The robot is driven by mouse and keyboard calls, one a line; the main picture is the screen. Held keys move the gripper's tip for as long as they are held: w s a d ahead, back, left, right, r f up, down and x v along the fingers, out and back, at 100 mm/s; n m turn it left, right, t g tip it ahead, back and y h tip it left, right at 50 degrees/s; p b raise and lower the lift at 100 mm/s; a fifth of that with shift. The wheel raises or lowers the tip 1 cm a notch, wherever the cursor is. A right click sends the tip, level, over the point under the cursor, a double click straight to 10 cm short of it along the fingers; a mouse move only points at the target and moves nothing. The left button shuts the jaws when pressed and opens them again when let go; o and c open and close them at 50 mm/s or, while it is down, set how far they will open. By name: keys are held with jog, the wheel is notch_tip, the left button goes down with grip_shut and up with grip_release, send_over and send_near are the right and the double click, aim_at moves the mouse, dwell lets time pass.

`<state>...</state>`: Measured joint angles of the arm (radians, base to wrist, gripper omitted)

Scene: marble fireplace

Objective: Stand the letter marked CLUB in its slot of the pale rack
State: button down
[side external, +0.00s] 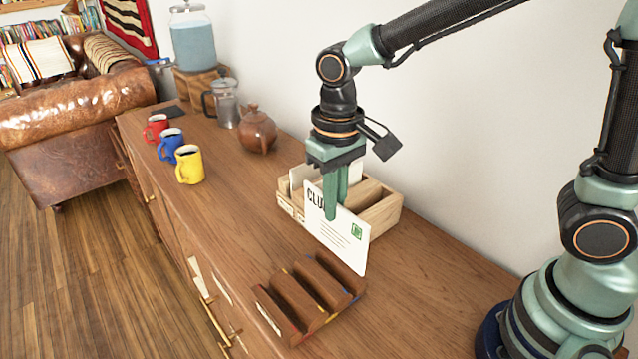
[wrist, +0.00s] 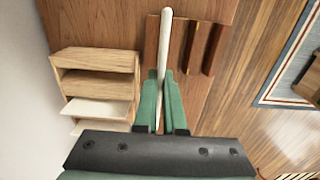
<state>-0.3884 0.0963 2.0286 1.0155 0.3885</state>
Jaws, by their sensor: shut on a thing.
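The white letter marked CLUB (side external: 345,243) is upright and slightly tilted in the side view, with a green stamp at its right. My gripper (side external: 331,205) is shut on its upper part. In the wrist view the letter (wrist: 164,45) shows edge-on between the fingers (wrist: 160,105). The pale rack (side external: 386,218) stands behind the letter, which hides part of it. The rack also shows at left in the wrist view (wrist: 95,57), with white letters in its lower slots and at least one open slot above. The held letter is beside the pale rack, outside its slots.
A dark brown slotted rack (side external: 284,307) lies in front; the letter's lower edge overlaps it in the side view. A brown teapot (side external: 257,131), a glass press (side external: 225,104) and red, blue and yellow mugs (side external: 190,165) stand farther back. The wooden top is clear at right.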

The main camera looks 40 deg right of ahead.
notch_tip(320, 180, up, 11)
jog(key=w+d+f+m, duration=0.1)
jog(key=w+d+m, duration=0.2)
jog(key=d+m, duration=0.5)
jog(key=w+d+f+m, duration=0.1)
jog(key=w+d+m, duration=0.2)
jog(key=d+m, duration=0.5)
notch_tip(320, 180, down, 9)
jog(key=a+m, duration=0.2)
jog(key=shift+w+r, duration=0.15)
jog(key=shift+a+f, duration=0.1)
jog(key=shift+f, duration=0.3)
dwell(0.4)
jog(key=shift+f, duration=0.35)
jog(key=shift+f, duration=0.75)
jog(key=shift+f, duration=0.35)
jog(key=shift+f, duration=1.15)
